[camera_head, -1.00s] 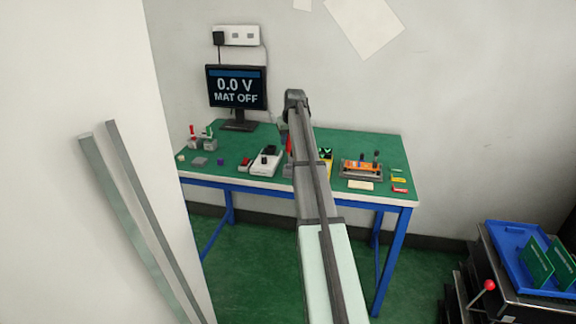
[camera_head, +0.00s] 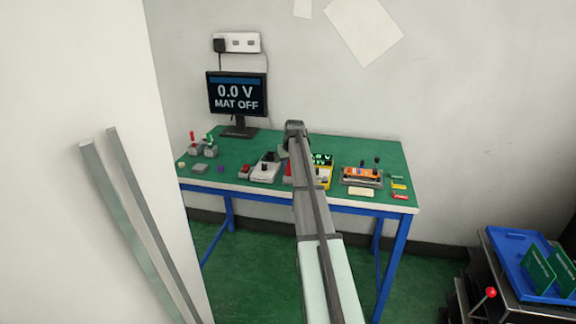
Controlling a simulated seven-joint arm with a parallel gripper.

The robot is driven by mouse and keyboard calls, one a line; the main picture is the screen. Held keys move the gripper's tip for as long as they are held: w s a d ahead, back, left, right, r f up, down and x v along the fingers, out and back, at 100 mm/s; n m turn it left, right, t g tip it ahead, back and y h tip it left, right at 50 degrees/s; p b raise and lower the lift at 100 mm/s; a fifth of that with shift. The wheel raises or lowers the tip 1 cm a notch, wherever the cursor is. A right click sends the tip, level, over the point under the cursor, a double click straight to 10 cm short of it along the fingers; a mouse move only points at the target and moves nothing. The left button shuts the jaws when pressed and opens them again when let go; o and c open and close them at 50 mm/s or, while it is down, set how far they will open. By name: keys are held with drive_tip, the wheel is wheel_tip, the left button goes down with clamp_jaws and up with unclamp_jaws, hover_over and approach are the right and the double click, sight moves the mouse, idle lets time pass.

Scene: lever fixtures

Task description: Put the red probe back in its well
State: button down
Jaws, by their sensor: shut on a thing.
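My gripper (camera_head: 284,153) is at the far end of my arm, low over the middle of the green bench. Its fingers are small and partly hidden by my own arm, shut on what seems to be the red probe. A small red part, the red probe (camera_head: 288,170), shows just below the gripper, beside the arm. Its tip and its well are hidden or too small to tell apart. A yellow meter (camera_head: 325,174) with a lit green display stands just right of the arm.
A white box with a black top (camera_head: 265,170) stands close left of the gripper. The monitor (camera_head: 237,93) reads 0.0 V, MAT OFF. A holder with red and green handles (camera_head: 203,148) is at the left. An orange-topped fixture (camera_head: 360,174) is at the right.

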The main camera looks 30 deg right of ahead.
drive_tip(key=shift+f, duration=0.1)
drive_tip(key=c, duration=0.9)
unclamp_jaws()
drive_tip(key=v, duration=1.2)
